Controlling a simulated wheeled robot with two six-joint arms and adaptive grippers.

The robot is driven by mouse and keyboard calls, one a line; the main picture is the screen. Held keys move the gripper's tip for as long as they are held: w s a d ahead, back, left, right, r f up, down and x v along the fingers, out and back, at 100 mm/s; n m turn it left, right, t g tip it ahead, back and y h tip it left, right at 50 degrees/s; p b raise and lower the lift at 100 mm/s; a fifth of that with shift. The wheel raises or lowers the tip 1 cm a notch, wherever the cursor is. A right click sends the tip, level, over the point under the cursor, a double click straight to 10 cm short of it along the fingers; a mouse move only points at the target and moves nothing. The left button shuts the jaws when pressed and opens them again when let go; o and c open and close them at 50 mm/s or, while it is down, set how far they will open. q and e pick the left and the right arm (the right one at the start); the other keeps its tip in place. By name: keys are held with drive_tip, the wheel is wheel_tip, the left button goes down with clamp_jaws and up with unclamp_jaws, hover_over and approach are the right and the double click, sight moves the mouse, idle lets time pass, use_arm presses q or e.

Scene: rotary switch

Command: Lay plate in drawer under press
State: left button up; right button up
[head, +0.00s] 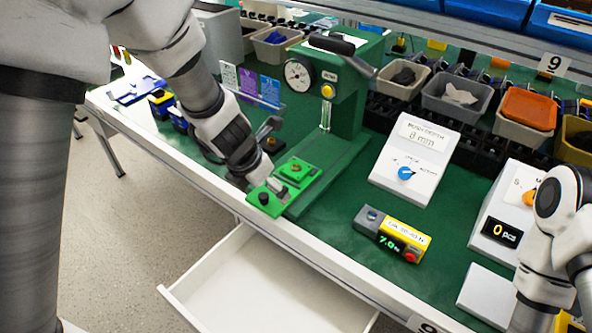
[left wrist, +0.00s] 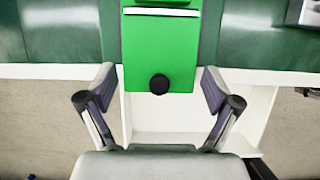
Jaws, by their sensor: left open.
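A bright green plate (head: 277,194) with a black knob lies under the green press (head: 345,85), its knob end towards the table's front edge. In the left wrist view the plate (left wrist: 160,50) points straight at me, its knob end reaching over the white edge. My left gripper (head: 247,181) is at the plate's front end. In the left wrist view the left gripper (left wrist: 158,88) is open, one finger on each side of the plate, with gaps between. The white drawer (head: 265,285) below the tabletop is pulled open and looks empty. My right arm shows at the right, but its gripper is out of sight.
A white dial box (head: 415,160) and a yellow-grey device reading 7.0 (head: 392,235) stand right of the press. A counter box (head: 503,230) is near my right arm. Bins (head: 458,97) line the back. Floor is clear left of the drawer.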

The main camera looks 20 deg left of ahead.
sight(295, 168)
use_arm(q)
drive_tip(key=w+d+p, duration=0.1)
drive_tip(key=w, duration=0.1)
drive_tip(key=w+d+p, duration=0.1)
drive_tip(key=w+p, duration=0.1)
drive_tip(key=w, duration=0.1)
drive_tip(key=w+d+p, duration=0.1)
drive_tip(key=w+p, duration=0.1)
drive_tip(key=w, duration=0.1)
drive_tip(key=shift+w+r, duration=0.15)
drive_tip(key=shift+r, duration=0.15)
drive_tip(key=shift+b+x, duration=0.5)
drive_tip(key=shift+x, duration=0.5)
drive_tip(key=c, duration=1.4)
drive_tip(key=shift+r+p, duration=0.45)
drive_tip(key=shift+r, duration=0.15)
drive_tip(key=s+b, duration=0.1)
drive_tip(key=s+a+b, duration=0.1)
drive_tip(key=s+b, duration=0.1)
drive_tip(key=shift+s+a+f, duration=0.15)
drive_tip(key=shift+s+f, duration=0.05)
drive_tip(key=shift+f, duration=0.05)
drive_tip(key=shift+s+r+p, duration=0.15)
drive_tip(key=shift+r+p, duration=2.2)
drive_tip(key=shift+r, duration=1.25)
drive_tip(key=shift+s+r+p, duration=0.1)
drive_tip(key=shift+r+p, duration=2.25)
drive_tip(key=shift+r, duration=1.25)
